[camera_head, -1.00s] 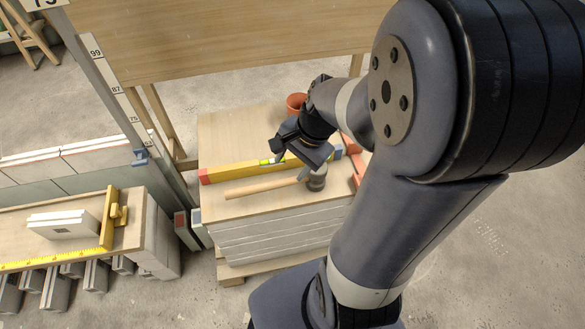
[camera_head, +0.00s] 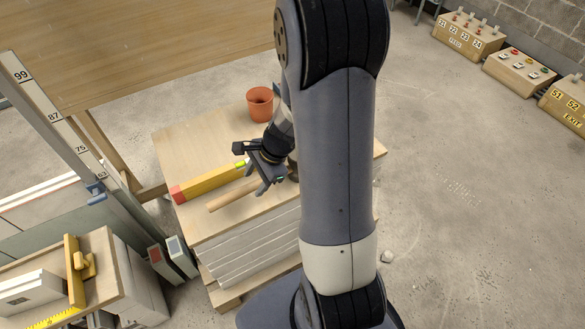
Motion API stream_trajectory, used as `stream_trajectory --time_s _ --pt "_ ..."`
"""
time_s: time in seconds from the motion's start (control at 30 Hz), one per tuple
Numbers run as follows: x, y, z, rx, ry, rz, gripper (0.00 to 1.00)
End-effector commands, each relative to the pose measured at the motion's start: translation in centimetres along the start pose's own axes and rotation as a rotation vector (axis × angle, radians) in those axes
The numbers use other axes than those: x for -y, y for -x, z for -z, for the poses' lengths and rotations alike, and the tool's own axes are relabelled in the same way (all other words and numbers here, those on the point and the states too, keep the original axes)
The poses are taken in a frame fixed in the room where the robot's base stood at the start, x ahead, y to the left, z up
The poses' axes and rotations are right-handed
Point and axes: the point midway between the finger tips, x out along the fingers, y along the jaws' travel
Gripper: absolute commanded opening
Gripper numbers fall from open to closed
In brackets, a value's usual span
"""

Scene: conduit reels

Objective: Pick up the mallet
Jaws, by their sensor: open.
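The mallet's light wooden handle (camera_head: 231,195) lies on the wooden top of a low stack, in front of a yellow spirit level. The mallet's head is hidden behind my gripper and arm. My gripper (camera_head: 253,169) is open, with its fingers over the right end of the visible handle and the level. I cannot tell how high it is above them, and nothing shows held in it.
The yellow level (camera_head: 208,180) with a red end lies right behind the handle. An orange pot (camera_head: 260,103) stands at the back of the stack top (camera_head: 185,138). A measuring post (camera_head: 50,115) rises at left. Labelled boxes (camera_head: 470,35) stand at far right on open floor.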

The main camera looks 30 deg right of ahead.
Motion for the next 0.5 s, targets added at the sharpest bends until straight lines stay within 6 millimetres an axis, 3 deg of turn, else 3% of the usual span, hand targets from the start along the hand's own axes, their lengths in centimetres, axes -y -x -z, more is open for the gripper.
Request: stream_trajectory --time_s 0.03,0.2,0.5 --pt "-0.1 -1.2 0.2 0.001 0.000 -0.004 0.50" --pt "0.0 -3.5 0.2 0.001 0.001 -0.002 0.50" --pt "0.0 -4.0 0.2 -0.001 0.002 0.000 0.50"
